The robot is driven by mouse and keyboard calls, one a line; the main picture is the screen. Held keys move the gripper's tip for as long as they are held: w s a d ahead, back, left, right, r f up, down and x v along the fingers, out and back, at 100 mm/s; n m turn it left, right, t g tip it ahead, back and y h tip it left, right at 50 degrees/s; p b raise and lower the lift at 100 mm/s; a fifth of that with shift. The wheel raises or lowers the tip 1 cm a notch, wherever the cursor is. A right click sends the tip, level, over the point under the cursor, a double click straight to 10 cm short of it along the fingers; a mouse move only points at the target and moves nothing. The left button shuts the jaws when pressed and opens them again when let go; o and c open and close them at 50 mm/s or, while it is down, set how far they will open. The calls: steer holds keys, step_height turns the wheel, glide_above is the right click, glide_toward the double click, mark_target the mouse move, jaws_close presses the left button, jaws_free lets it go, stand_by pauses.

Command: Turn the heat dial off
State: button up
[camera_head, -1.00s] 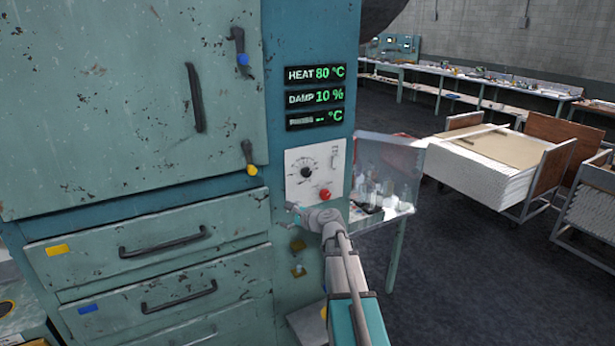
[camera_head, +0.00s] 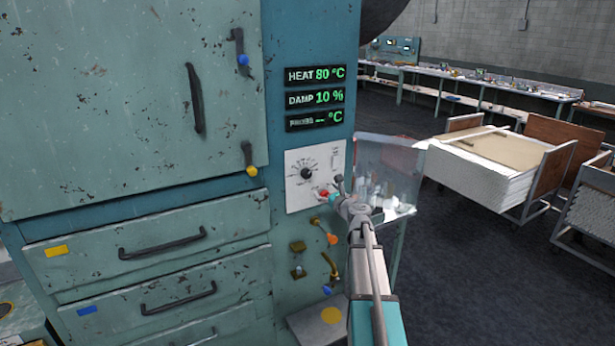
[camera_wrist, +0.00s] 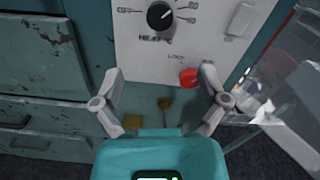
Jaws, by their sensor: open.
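The heat dial (camera_head: 306,173) is a round black knob on a white panel (camera_head: 330,158) on the teal cabinet. It also shows in the wrist view (camera_wrist: 160,16) at the top centre, with an OFF mark to its left and the word HEAT below. The HEAT display (camera_head: 315,74) reads 80 °C. My gripper (camera_head: 334,188) is in front of the panel's lower right edge, below and right of the dial. In the wrist view my gripper (camera_wrist: 161,86) has its two fingers spread apart with nothing held between them. The dial lies beyond the fingertips, apart from them.
A red knob (camera_wrist: 188,77) sits below the dial, close to the right finger. Orange and yellow-brown valve handles (camera_head: 330,262) stick out below the panel.

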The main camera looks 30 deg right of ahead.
mark_target(308, 175)
steer(key=w, duration=1.3)
steer(key=shift+w, duration=0.25)
steer(key=c, duration=1.1)
